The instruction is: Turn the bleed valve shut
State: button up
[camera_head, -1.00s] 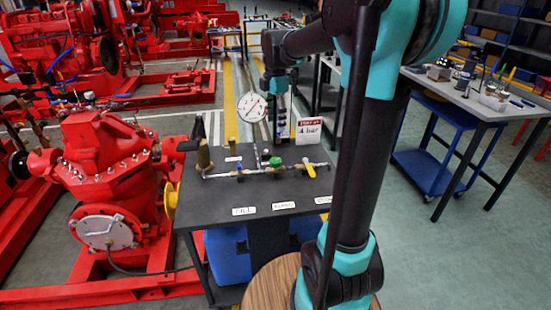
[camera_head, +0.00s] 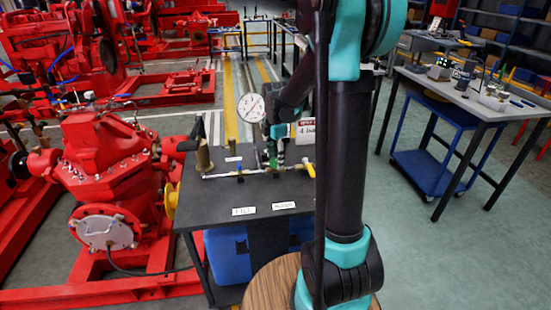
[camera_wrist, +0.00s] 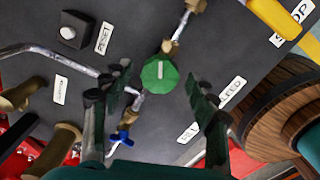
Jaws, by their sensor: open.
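The bleed valve has a round green knob (camera_wrist: 160,73) with a pale mark on top, on a pipe run near the BLEED label (camera_wrist: 232,90). In the head view the green knob (camera_head: 272,163) shows just below my gripper (camera_head: 275,148). In the wrist view my gripper (camera_wrist: 158,84) is open, one finger on each side of the knob in the picture. The fingers look apart from the knob; I cannot tell how far above it they are.
A blue handle (camera_wrist: 122,138) sits near the FILL label and a yellow lever (camera_wrist: 275,18) near STOP. A pressure gauge (camera_head: 251,107) stands behind the pipes. A RESET button (camera_wrist: 68,32) is on the black bench top (camera_head: 222,190). A red pump (camera_head: 105,165) stands left.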

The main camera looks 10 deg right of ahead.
jog(key=shift+f, duration=0.1)
jog(key=shift+c, duration=0.5)
jog(key=c, duration=1.1)
jog(key=shift+o, duration=0.2)
